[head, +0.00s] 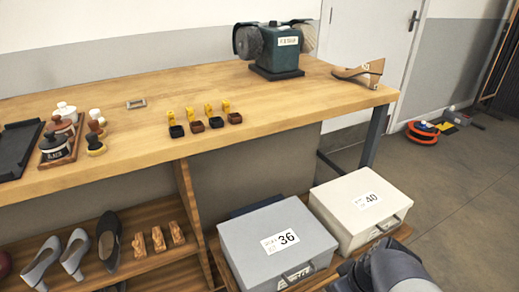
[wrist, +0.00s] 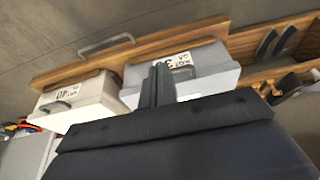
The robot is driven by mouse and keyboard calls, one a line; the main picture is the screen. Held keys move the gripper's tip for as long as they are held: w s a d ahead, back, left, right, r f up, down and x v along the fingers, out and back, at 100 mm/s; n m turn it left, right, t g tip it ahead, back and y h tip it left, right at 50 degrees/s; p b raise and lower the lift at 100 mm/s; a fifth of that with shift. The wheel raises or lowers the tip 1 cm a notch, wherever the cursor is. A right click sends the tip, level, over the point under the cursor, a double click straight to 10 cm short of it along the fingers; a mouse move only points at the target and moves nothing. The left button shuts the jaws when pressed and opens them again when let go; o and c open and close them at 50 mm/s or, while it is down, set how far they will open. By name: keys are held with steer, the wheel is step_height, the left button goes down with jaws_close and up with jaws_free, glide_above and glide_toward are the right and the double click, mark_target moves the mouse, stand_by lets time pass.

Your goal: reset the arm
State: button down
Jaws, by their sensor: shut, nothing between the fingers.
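My gripper (wrist: 156,85) shows in the wrist view with its two dark fingers together and nothing between them. Its fingers overlap the view of the grey box (wrist: 205,80), to the right of the white box (wrist: 80,98). I cannot tell how far the fingers are from the boxes. In the head view, a dark part of my arm shows at the bottom right edge, in front of the white box (head: 345,222); the fingers are not seen there.
The grey box marked 36 (head: 248,259) sits beside the white one on a low wooden shelf. Above is a workbench (head: 290,105) with a green buffing machine (head: 280,50), polish jars and small blocks. Shoes (head: 75,252) stand lower left. Floor (head: 465,200) at right is mostly clear.

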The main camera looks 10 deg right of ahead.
steer(key=w+a+f+b, duration=0.2)
steer(key=w+f+b, duration=0.4)
steer(key=w+f, duration=0.2)
steer(key=shift+w+a+f, duration=0.3)
steer(key=shift+a+f, duration=0.1)
steer(key=shift+f, duration=0.4)
steer(key=shift+r, duration=0.1)
